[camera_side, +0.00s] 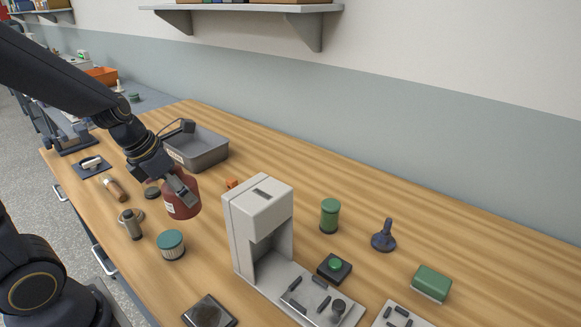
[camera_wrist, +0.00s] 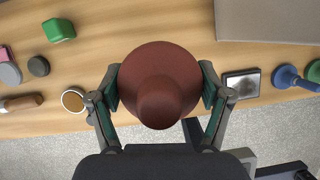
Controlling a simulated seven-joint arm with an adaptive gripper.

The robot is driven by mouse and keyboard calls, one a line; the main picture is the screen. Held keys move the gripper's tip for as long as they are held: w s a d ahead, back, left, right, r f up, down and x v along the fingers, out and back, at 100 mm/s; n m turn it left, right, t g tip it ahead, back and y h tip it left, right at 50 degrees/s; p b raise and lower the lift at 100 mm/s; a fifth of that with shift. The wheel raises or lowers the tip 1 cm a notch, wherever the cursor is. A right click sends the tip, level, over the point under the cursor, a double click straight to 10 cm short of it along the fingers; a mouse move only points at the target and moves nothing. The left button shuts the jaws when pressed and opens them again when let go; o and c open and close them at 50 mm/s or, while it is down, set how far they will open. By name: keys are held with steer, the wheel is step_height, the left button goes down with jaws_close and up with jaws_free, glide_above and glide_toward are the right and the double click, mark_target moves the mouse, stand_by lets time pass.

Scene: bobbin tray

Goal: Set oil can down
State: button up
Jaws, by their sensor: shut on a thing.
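The dark red oil can (camera_side: 182,204) is held in my gripper (camera_side: 181,187) over the left part of the wooden bench. In the wrist view the oil can (camera_wrist: 160,82) fills the space between the two fingers (camera_wrist: 160,90), which press on it from both sides. The can looks roughly upright, with its rounded top towards the wrist camera. Its underside is hidden, and I cannot tell whether it touches the bench.
A grey tray (camera_side: 208,158) stands behind the can. A teal-lidded jar (camera_side: 171,246) and a dark grey cylinder (camera_side: 133,228) stand in front. A tall grey machine (camera_side: 262,208) is to the right. A dark puck (camera_side: 152,192) lies left of the can.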

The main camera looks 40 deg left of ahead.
steer(key=shift+n, duration=0.4)
steer(key=w+r, duration=0.1)
steer(key=w+a+r, duration=0.1)
steer(key=w, duration=0.1)
steer(key=shift+r, duration=0.3)
steer(key=w+r+n, duration=0.1)
steer(key=w+r, duration=0.1)
steer(key=w, duration=1.4)
steer(key=w+d+f+m, duration=0.1)
steer(key=w+d+f, duration=0.3)
steer(key=w+d, duration=0.3)
steer(key=shift+m, duration=0.5)
steer(key=shift+w+d+f, duration=0.25)
steer(key=shift+d+f, duration=0.15)
steer(key=shift+f, duration=1.8)
steer(key=shift+w+d+f, duration=0.3)
steer(key=shift+d+f, duration=0.1)
steer(key=shift+f, duration=1.8)
steer(key=shift+w+d+f, duration=0.25)
steer(key=shift+d+f, duration=0.15)
steer(key=shift+f, duration=1.8)
steer(key=shift+f, duration=0.1)
steer(key=o, duration=1.3)
